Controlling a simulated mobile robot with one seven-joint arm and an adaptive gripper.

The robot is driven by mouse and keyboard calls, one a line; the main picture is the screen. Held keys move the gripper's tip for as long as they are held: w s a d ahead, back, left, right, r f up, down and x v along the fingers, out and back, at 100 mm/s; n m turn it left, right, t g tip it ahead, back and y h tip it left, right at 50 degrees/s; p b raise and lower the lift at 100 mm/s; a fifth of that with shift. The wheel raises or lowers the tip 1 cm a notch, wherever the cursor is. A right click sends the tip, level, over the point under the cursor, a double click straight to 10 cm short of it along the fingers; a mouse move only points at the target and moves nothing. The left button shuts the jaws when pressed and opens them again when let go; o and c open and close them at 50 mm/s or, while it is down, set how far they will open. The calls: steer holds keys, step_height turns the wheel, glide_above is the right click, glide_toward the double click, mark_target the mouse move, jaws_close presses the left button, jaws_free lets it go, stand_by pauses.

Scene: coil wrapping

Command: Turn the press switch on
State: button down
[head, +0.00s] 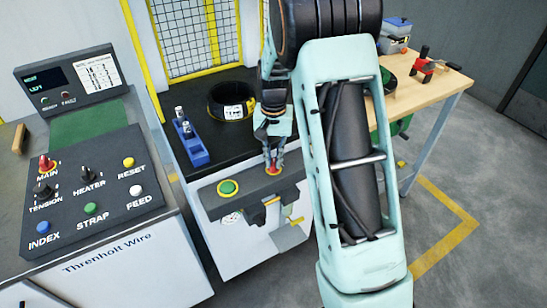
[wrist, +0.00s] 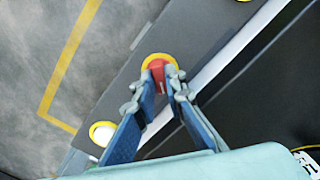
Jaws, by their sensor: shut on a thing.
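The press switch (wrist: 158,66) is a red knob in a yellow ring on the dark front panel of the black-topped machine. My gripper (wrist: 163,84) has its blue fingers closed around the knob in the wrist view. In the head view my gripper (head: 273,160) points down onto the same knob, and its fingers hide most of it. A white mark shows on the knob in the wrist view, but I cannot tell which setting it stands at.
A green button (head: 228,187) in a yellow ring sits left of the knob. A control panel (head: 85,195) with several labelled knobs and buttons is at the left. A blue rack (head: 192,148) and a black coil (head: 215,104) lie on the machine top. A wooden bench (head: 420,90) stands at right.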

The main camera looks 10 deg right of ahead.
mark_target(274, 162)
steer(key=m+p, duration=0.1)
steer(key=m, duration=0.4)
steer(key=shift+w+r+m, duration=0.1)
steer(key=shift+r+m, duration=0.05)
steer(key=shift+m, duration=0.15)
steer(key=m+p, duration=0.2)
steer(key=m, duration=0.3)
stand_by(0.4)
steer(key=c, duration=2)
jaws_free()
step_height(274, 162, up, 12)
steer(key=shift+f, duration=0.1)
